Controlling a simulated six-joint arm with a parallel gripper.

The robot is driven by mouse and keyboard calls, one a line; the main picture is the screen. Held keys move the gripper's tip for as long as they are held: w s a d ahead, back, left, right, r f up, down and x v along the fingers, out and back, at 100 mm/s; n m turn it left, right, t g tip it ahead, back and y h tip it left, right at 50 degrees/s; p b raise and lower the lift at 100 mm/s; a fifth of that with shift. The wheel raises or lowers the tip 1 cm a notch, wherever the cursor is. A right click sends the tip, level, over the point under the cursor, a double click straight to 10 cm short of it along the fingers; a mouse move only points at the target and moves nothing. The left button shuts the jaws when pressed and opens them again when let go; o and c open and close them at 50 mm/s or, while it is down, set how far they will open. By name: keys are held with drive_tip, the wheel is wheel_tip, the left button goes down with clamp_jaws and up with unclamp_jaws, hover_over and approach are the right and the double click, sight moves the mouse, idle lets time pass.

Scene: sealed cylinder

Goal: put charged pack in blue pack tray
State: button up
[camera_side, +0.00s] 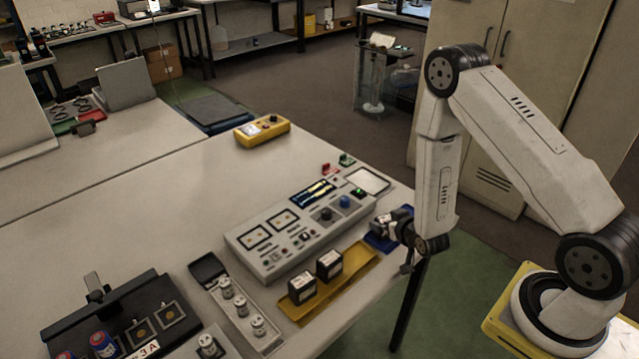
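Two black packs with pale labelled tops stand in a yellow tray (355,267) near the table's front edge. One pack (301,288) is nearer the camera and the other pack (329,264) is just behind it to the right. A blue tray (374,241) lies at the table's right corner, beyond the yellow tray, and is partly covered by my gripper. My gripper (388,224) is low over the blue tray. A small dark and whitish shape shows at its fingers. I cannot tell whether this is a pack or part of the gripper, or whether the fingers are shut.
A grey control panel (262,262) with knobs and screens stands behind the yellow tray. Left of the yellow tray is a holder (266,346) with several small white cylinders, then a black fixture (120,318). A yellow meter (262,131) lies farther back.

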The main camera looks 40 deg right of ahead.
drive_tip(key=shift+r, duration=0.2)
drive_tip(key=v, duration=0.7)
drive_tip(key=shift+s, duration=0.25)
drive_tip(key=shift+r, duration=0.1)
idle(0.6)
drive_tip(key=w+a+r+n+g+y, duration=0.2)
drive_tip(key=a+r+g+y, duration=0.2)
drive_tip(key=a+r, duration=0.15)
drive_tip(key=s+a+r+n+g, duration=0.2)
drive_tip(key=s+a+r+g, duration=0.2)
drive_tip(key=s+r, duration=0.2)
drive_tip(key=shift+s+r+g+y, duration=0.3)
drive_tip(key=shift+r+y, duration=0.1)
drive_tip(key=shift+r, duration=0.5)
